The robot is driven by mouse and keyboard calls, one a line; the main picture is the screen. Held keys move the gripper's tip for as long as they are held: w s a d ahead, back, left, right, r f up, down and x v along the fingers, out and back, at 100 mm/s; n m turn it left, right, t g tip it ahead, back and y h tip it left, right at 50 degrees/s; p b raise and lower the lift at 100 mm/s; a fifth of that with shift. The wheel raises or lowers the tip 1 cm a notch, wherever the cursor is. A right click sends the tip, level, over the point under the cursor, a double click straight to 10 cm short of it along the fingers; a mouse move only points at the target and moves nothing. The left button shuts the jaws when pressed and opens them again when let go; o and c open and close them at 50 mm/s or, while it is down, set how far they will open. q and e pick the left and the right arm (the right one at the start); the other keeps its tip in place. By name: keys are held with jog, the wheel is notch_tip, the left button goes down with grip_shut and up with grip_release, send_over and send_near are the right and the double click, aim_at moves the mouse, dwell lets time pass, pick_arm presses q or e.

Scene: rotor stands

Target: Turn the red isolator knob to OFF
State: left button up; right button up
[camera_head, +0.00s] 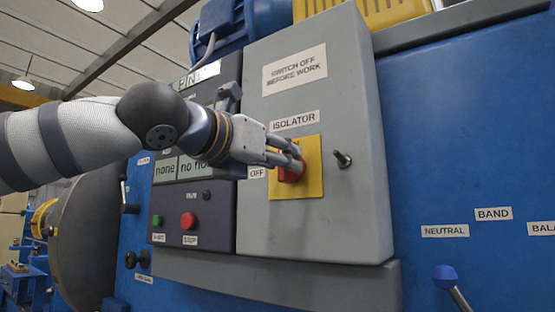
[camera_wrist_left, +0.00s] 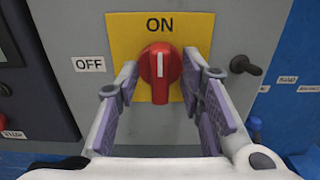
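The red isolator knob (camera_wrist_left: 159,72) sits on a yellow plate (camera_wrist_left: 118,28) on the grey isolator box. Its white mark stands upright, toward the ON label (camera_wrist_left: 160,24). The OFF label (camera_wrist_left: 90,64) is left of the plate. In the head view the knob (camera_head: 292,170) is partly hidden by my left gripper (camera_head: 292,158). In the wrist view my left gripper (camera_wrist_left: 163,92) is open, with one finger on each side of the knob. A gap shows between the fingers and the knob. My right gripper is not in view.
A small black toggle (camera_head: 342,159) sticks out right of the yellow plate. Left of the box is a dark panel with a red stop button (camera_head: 188,221) and a green button (camera_head: 157,220). A blue-knobbed lever (camera_head: 446,276) stands at the lower right.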

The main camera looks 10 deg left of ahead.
pick_arm(q)
grip_shut()
jog(key=shift+n, duration=0.3)
jog(key=shift+w+a+f+n, duration=0.1)
jog(key=shift+n, duration=2.75)
jog(key=shift+a+f+n, duration=0.1)
jog(key=shift+n, duration=2.7)
jog(key=shift+w+a+f+n, duration=0.1)
jog(key=shift+n, duration=2.75)
jog(key=shift+d+n, duration=0.1)
jog(key=shift+n, duration=0.2)
grip_release()
